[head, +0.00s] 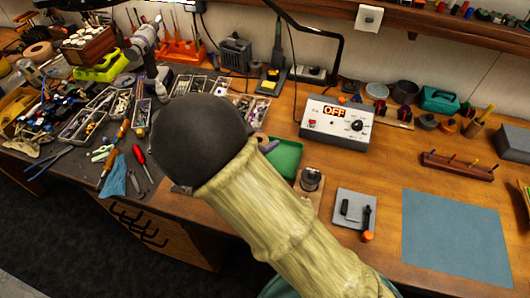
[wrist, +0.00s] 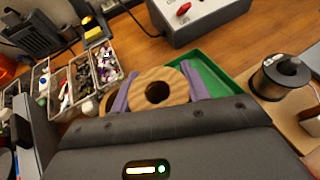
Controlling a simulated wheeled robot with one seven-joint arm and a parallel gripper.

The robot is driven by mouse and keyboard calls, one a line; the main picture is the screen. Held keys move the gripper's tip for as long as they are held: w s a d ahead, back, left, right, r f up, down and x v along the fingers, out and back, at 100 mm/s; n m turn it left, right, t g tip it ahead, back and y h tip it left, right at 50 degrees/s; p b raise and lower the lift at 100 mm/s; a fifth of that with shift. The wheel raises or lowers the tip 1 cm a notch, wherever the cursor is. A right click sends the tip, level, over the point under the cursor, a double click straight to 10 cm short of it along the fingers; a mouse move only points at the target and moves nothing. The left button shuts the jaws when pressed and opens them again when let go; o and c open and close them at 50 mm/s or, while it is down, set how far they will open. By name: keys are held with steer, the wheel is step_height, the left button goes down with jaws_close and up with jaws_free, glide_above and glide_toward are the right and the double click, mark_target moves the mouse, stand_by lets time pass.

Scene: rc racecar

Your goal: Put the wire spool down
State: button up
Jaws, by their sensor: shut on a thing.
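The wire spool (wrist: 146,78) shows in the wrist view as a round wooden flange with a dark centre hole. My gripper (wrist: 158,88) is shut on it, with one purple finger on each side. The lower part of the spool is hidden by the gripper body. In the head view my arm covers the spool, and only a bit of a purple finger (head: 268,146) shows. A green tray (head: 287,157) lies right behind the gripper; in the wrist view the tray (wrist: 224,84) shows just right of the spool. I cannot tell the spool's height above the bench.
A metal spool-like cylinder (head: 311,179) stands on a wooden base to the right. Behind it is a power box (head: 337,125) reading OFF. A blue mat (head: 455,238) is bare. Parts bins (head: 90,120) crowd the left.

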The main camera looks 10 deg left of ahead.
steer(key=shift+f, duration=0.8)
steer(key=shift+f, duration=2.1)
steer(key=shift+f, duration=0.15)
steer(key=o, duration=1)
steer(key=shift+o, duration=0.2)
steer(key=shift+r, duration=0.2)
steer(key=v, duration=1.2)
steer(key=shift+f+b, duration=0.1)
steer(key=shift+b, duration=0.25)
